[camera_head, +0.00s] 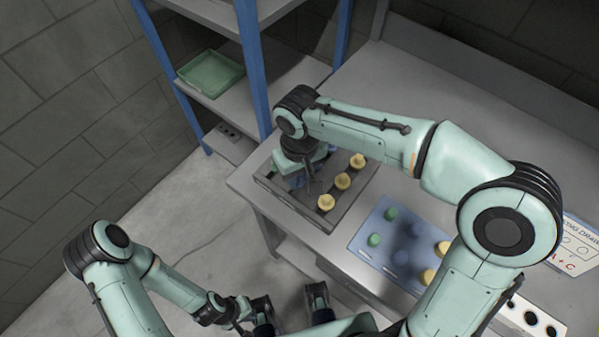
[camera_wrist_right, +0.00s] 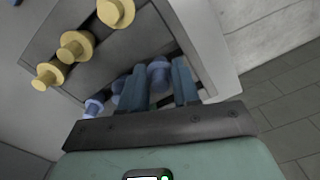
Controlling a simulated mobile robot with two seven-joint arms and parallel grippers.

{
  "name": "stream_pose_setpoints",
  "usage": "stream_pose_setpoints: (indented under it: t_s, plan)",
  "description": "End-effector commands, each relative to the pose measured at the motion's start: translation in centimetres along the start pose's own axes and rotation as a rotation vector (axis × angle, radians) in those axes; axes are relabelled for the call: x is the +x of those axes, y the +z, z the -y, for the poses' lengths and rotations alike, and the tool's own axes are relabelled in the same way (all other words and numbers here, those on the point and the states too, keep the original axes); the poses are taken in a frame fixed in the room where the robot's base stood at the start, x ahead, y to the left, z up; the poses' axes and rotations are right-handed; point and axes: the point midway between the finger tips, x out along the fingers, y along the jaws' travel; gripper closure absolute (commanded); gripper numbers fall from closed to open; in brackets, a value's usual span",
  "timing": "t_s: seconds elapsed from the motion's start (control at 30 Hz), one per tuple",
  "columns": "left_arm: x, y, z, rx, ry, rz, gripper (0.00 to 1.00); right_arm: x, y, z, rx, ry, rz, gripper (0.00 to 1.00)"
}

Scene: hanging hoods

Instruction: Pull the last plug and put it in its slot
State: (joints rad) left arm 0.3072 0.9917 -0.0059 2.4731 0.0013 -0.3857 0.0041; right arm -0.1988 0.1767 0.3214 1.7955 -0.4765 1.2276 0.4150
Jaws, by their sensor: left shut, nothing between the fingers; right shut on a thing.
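My right gripper (camera_head: 312,184) reaches down over a grey box (camera_head: 346,206) at the table's left end. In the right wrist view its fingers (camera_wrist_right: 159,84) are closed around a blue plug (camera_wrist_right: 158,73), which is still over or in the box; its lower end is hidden. Other blue pieces (camera_wrist_right: 93,107) show beside the fingers. Three yellow plugs (camera_head: 342,181) stand in a row in the box, also in the right wrist view (camera_wrist_right: 75,46). A blue board (camera_head: 366,255) carries green (camera_head: 391,213), blue (camera_head: 417,229) and yellow (camera_head: 427,276) pieces. My left gripper (camera_head: 262,308) is shut and empty at the bottom.
A shelf with blue posts (camera_head: 249,60) stands behind the box and holds a green tray (camera_head: 211,73). A white strip with dark round holes (camera_head: 530,318) and a printed sheet (camera_head: 577,242) lie at right. The back of the table is clear.

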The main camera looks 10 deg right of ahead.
Motion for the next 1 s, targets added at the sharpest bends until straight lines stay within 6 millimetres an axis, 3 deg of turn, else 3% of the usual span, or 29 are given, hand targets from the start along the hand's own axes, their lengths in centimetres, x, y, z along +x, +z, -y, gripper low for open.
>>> stream_pose_setpoints:
  t_s: [1.0]
  plan:
    - [0.9, 0.0, 0.3, -0.001, -0.001, 0.003, 1.0, 1.4, 0.0, 0.0, 0.0, 0.0, 0.001, 0.97]
